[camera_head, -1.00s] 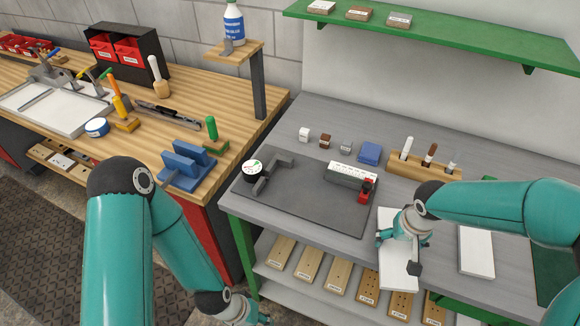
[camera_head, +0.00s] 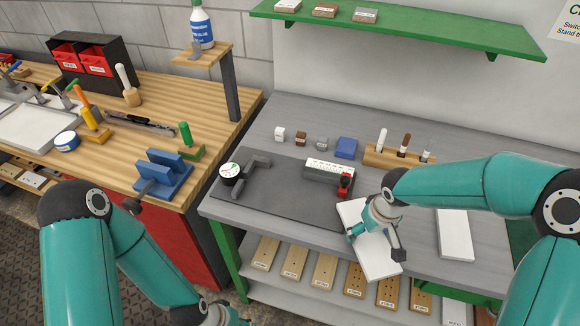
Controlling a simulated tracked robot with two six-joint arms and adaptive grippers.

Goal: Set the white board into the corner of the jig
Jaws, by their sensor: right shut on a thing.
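My right gripper (camera_head: 374,238) is shut on a white board (camera_head: 379,262), right of the plate near the bench's front edge. The board lies turned at an angle to the bench, its near end reaching past the front edge; the gripper hides part of it. I cannot tell how high it is above the bench. The jig corner is empty. My left arm (camera_head: 160,265) is low at the left; its fingers are out of view below the frame.
A white block with markings (camera_head: 329,169) and a red clamp (camera_head: 345,183) stand at the plate's right side. A second white board (camera_head: 455,235) lies to the right. A wooden holder (camera_head: 390,157) stands behind.

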